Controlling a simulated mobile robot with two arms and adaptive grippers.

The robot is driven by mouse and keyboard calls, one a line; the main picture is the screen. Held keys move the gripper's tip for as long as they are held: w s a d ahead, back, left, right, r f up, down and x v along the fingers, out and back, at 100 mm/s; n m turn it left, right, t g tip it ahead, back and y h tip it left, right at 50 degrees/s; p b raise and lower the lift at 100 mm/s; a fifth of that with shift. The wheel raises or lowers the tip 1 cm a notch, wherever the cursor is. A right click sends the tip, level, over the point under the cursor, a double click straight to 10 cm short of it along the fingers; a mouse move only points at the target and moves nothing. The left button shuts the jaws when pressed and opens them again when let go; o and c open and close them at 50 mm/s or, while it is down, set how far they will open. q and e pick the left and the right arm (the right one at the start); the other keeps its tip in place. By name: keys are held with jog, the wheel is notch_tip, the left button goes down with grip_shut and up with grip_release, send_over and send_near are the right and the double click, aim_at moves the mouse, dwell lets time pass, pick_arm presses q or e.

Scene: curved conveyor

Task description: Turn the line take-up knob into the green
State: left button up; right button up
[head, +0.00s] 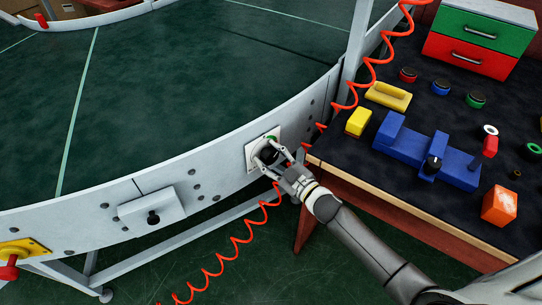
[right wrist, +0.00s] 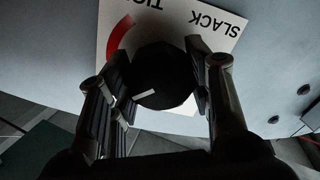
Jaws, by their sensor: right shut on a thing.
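The take-up knob (right wrist: 160,80) is black and faceted, with a white pointer line, on a white dial plate (right wrist: 222,30) fixed to the conveyor's side. In the right wrist view the plate shows a red arc, the word SLACK and part of another word. In the head view the plate (head: 251,152) shows a green patch near its upper right. My right gripper (head: 278,160) is shut on the knob, one finger on each side, as the right wrist view (right wrist: 162,85) also shows. The white line points to the lower left there. My left gripper is not in view.
The curved conveyor (head: 150,192) has a grey side wall. A workbench (head: 330,157) at the right bears a blue vise (head: 425,150), yellow and orange blocks, several buttons and a drawer box (head: 480,40). A red coiled cord (head: 235,240) hangs below and behind my right gripper.

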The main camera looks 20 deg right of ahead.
dwell(0.5)
jog(key=o, duration=1)
jog(key=shift+s, duration=0.1)
jog(key=v, duration=1.1)
jog(key=shift+s+d, duration=0.2)
jog(key=shift+s, duration=0.15)
